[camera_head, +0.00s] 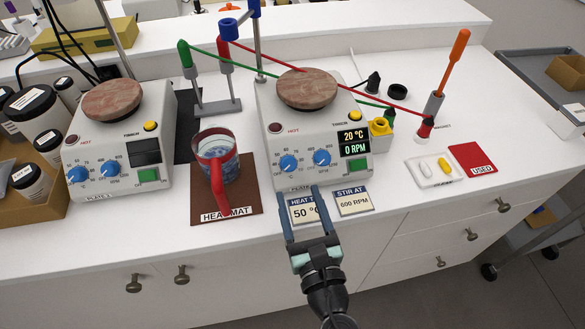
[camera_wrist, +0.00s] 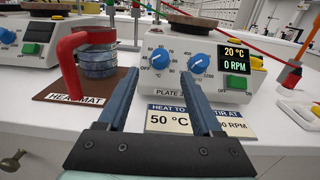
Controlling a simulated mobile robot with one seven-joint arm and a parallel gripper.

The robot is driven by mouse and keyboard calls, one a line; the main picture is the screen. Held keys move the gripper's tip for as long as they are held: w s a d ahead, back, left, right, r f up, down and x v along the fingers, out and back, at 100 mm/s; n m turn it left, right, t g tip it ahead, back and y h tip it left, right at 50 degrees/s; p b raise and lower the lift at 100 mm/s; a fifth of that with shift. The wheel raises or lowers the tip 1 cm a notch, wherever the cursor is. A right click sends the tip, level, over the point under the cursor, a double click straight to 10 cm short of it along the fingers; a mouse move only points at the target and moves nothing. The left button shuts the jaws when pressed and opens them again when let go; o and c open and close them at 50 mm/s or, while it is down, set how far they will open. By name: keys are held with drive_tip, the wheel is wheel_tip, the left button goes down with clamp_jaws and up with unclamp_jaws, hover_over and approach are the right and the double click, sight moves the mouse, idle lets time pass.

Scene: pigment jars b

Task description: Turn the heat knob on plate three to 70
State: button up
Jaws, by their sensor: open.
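The hotplate on the right (camera_head: 262,150), whose label reads PLATE with the number partly hidden, has a round brown top. Its left blue knob, the heat knob (camera_head: 289,164), has a scale around it; the wrist view shows it too (camera_wrist: 158,58). I cannot read its pointer exactly. A second blue knob (camera_head: 322,158) sits to its right. The display (camera_head: 354,142) shows 20 °C and 0 RPM. My gripper (camera_head: 305,190) is open and empty in front of the panel, its fingers (camera_wrist: 159,78) apart below and either side of the heat knob, apparently not touching it.
A card reading 50 °C (camera_head: 303,210) and one reading 600 RPM (camera_head: 354,202) lie before the plate. A red-handled mug (camera_head: 217,150) stands on the brown heat mat (camera_head: 243,203) to the left. Another hotplate (camera_head: 80,160) is further left. A small white tray (camera_head: 426,180) lies right.

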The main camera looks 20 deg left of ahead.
sight(291, 171)
drive_tip(key=x, duration=0.6)
drive_tip(key=shift+w+a, duration=0.2)
clamp_jaws()
